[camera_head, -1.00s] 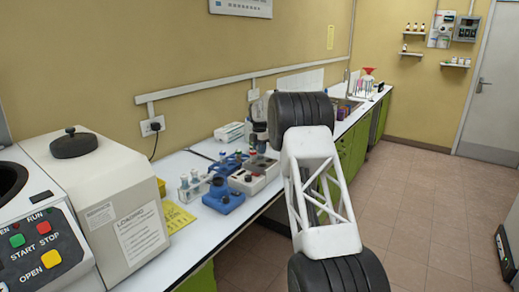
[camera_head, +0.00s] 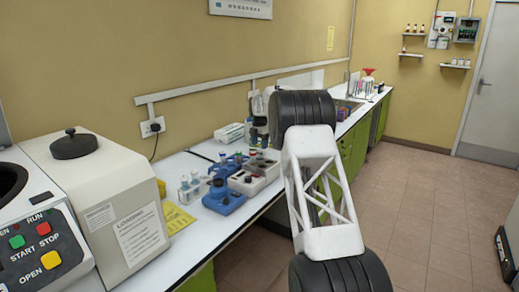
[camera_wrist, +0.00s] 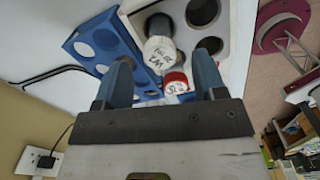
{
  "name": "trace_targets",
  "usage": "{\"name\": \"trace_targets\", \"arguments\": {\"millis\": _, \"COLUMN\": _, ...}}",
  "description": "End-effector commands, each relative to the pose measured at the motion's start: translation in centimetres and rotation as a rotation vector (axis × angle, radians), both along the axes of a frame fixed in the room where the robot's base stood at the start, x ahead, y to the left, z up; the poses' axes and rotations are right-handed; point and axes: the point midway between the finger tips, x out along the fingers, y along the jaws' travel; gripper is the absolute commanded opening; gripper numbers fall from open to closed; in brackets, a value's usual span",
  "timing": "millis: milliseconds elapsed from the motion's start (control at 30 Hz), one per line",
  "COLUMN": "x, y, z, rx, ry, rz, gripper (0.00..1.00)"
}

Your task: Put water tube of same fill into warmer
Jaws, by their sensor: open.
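In the wrist view, my gripper (camera_wrist: 162,78) is open, with its two blue fingers spread. A tube with a white, hand-marked cap (camera_wrist: 159,54) stands in a white block with round wells (camera_wrist: 230,50), just beyond the gap between the fingers. A red-and-white capped tube (camera_wrist: 176,83) is beside it, close to the right finger. Fill levels are hidden from above. In the head view, the white block (camera_head: 264,178) sits on the bench, and my arm hides part of that area. I cannot tell for certain which unit is the warmer.
A blue rack with round holes (camera_wrist: 95,42) is left of the block in the wrist view. In the head view, a blue device (camera_head: 223,200) and small clear tubes (camera_head: 189,188) stand nearer. A large beige machine (camera_head: 105,205) fills the left. The bench's front strip is clear.

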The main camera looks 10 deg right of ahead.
Motion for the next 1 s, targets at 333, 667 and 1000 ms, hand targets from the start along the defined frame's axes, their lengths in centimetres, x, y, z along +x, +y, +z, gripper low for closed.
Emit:
{"name": "trace_targets", "arguments": {"millis": 333, "x": 0.0, "y": 0.0, "z": 3.8, "rx": 0.0, "ry": 0.001, "rz": 0.0, "gripper": 0.64}}
{"name": "trace_targets", "arguments": {"millis": 667, "x": 0.0, "y": 0.0, "z": 4.4, "rx": -0.001, "ry": 0.001, "rz": 0.0, "gripper": 0.64}}
{"name": "trace_targets", "arguments": {"millis": 1000, "x": -0.6, "y": 0.0, "z": 5.1, "rx": 0.0, "ry": -0.002, "rz": -0.02, "gripper": 0.64}}
